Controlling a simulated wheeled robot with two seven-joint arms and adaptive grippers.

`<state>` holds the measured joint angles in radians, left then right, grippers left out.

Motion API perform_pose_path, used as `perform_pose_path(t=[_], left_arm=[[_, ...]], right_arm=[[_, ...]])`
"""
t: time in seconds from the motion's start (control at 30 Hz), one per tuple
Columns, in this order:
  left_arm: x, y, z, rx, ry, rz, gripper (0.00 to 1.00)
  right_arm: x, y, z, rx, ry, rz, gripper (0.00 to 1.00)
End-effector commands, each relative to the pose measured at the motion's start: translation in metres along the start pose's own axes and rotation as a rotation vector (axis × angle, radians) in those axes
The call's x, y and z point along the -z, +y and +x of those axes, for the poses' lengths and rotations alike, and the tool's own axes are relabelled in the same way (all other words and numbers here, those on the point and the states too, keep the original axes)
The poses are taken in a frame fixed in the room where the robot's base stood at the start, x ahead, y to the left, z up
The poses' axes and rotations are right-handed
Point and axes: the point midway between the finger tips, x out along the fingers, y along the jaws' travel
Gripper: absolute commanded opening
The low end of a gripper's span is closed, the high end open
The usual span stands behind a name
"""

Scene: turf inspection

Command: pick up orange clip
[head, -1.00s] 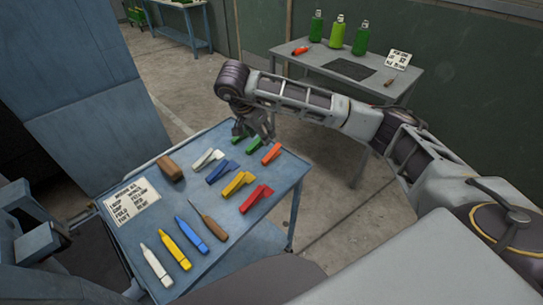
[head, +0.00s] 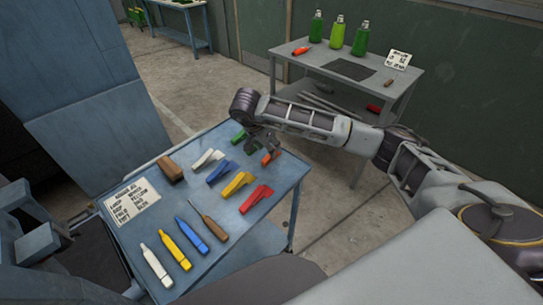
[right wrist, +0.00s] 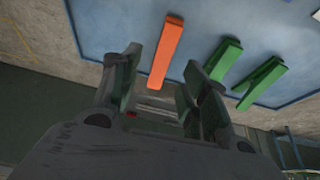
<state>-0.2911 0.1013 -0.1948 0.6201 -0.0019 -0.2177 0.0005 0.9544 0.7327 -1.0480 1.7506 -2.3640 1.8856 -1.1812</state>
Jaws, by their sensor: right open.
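The orange clip (head: 271,157) lies at the far right edge of the blue table (head: 262,219), partly hidden by my right gripper (head: 266,148). In the right wrist view the orange clip (right wrist: 165,52) lies on the blue surface, just beyond and between the fingertips. My right gripper (right wrist: 158,72) is open and empty there, with its fingers spread to either side of the clip's near end. My left gripper is not in view.
Two green clips (right wrist: 222,59) (right wrist: 262,83) lie close right of the orange clip in the wrist view. White (head: 207,159), blue (head: 221,172), yellow (head: 237,185) and red (head: 256,198) clips, markers, a screwdriver (head: 208,221) and a brown block (head: 170,169) share the table.

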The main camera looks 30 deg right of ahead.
Motion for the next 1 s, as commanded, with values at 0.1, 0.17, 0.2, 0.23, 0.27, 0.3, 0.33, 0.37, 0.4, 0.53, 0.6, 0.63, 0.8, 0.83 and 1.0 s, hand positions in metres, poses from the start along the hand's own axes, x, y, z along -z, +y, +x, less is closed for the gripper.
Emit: perform_pose_path(t=[0.1,0.17,0.2,0.23,0.27,0.3,0.33,0.37,0.4,0.53,0.6,0.63,0.8,0.83,1.0], left_arm=[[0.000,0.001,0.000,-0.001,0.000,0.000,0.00],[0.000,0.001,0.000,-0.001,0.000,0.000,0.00],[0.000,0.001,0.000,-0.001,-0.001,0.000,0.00],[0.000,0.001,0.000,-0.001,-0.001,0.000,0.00],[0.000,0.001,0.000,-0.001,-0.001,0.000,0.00],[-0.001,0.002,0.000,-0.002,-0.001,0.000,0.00],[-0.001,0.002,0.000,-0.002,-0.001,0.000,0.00],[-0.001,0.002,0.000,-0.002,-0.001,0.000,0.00],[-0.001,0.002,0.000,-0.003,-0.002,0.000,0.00],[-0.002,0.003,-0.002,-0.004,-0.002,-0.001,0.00],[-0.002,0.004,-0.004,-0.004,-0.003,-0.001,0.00],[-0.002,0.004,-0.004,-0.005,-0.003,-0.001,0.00],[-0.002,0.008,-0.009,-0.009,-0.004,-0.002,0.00],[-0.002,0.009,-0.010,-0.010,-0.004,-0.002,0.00],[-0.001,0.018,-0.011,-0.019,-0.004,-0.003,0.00]], right_arm=[[0.000,0.000,0.002,0.001,0.000,0.000,0.45],[0.000,0.000,0.002,0.001,0.000,0.000,0.45],[0.000,0.000,0.001,0.001,0.000,0.000,0.45],[0.000,0.000,0.001,0.000,0.000,0.000,0.45],[0.000,0.000,0.002,0.000,0.000,0.000,0.45],[0.000,0.000,0.001,0.000,0.000,0.000,0.45],[0.000,0.000,0.002,0.000,0.000,0.000,0.45],[0.000,0.000,0.002,0.000,0.000,0.000,0.45],[0.000,0.000,0.002,0.000,0.000,0.000,0.45],[0.000,0.000,0.007,-0.002,-0.001,0.001,0.45],[0.000,0.000,0.012,-0.003,0.000,0.001,0.45],[0.000,0.000,0.015,-0.003,0.000,0.001,0.45],[-0.001,-0.002,0.031,-0.004,0.000,0.000,0.45],[-0.001,-0.002,0.034,-0.003,-0.001,0.000,0.45],[-0.001,-0.002,0.049,-0.001,0.000,0.001,0.45]])
